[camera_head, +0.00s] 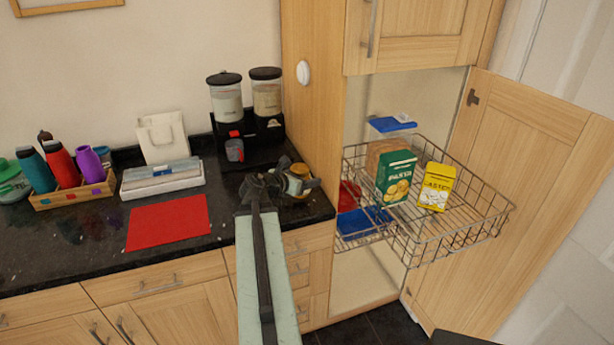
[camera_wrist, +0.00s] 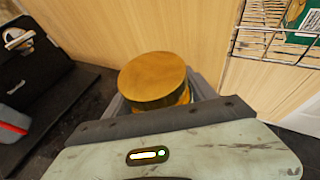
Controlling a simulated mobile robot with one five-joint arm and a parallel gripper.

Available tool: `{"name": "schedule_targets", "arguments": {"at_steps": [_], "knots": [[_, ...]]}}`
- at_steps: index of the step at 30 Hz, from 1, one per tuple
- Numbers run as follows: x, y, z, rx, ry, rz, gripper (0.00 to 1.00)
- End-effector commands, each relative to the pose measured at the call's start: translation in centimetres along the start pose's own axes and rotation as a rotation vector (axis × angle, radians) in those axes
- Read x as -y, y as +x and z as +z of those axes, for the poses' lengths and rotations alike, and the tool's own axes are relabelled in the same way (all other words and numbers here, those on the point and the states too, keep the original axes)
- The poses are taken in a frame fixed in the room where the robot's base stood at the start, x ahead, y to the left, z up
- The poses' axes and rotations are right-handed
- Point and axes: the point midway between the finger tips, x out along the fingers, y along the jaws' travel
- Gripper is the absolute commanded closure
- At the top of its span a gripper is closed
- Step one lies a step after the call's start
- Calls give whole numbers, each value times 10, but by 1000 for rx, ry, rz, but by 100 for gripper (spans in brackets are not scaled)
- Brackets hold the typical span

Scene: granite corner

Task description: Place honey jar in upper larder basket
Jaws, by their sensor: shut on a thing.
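The honey jar (camera_wrist: 152,79) has a round golden lid and fills the space between my fingers in the wrist view. My gripper (camera_wrist: 158,98) is shut on it. In the head view my gripper (camera_head: 298,184) is over the right end of the dark counter, beside the wooden larder side panel; the jar's golden top (camera_head: 301,170) is partly visible there. Its body is mostly hidden. The upper larder basket (camera_head: 462,240) is a pulled-out wire basket to the right, holding a green box (camera_head: 396,177) and a yellow box (camera_head: 436,187). Its right and front parts are bare.
The larder side panel (camera_head: 312,130) stands between my gripper and the basket. The larder door (camera_head: 535,180) is open at the right. A dispenser (camera_head: 250,125) stands behind my gripper. A red mat (camera_head: 168,222) and a bottle crate (camera_head: 75,195) are to the left.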

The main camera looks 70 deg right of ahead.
Motion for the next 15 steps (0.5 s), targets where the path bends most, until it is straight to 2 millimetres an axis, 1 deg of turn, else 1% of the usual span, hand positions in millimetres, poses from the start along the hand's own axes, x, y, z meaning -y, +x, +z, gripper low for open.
{"name": "schedule_targets", "arguments": {"at_steps": [1, 6, 9, 15], "knots": [[0, -8, 20, 1, -1, 0, 100], [0, -21, 52, 1, 0, -1, 100], [0, -26, 63, 1, 0, -1, 100], [1, -27, 66, 1, 0, -1, 100]]}}
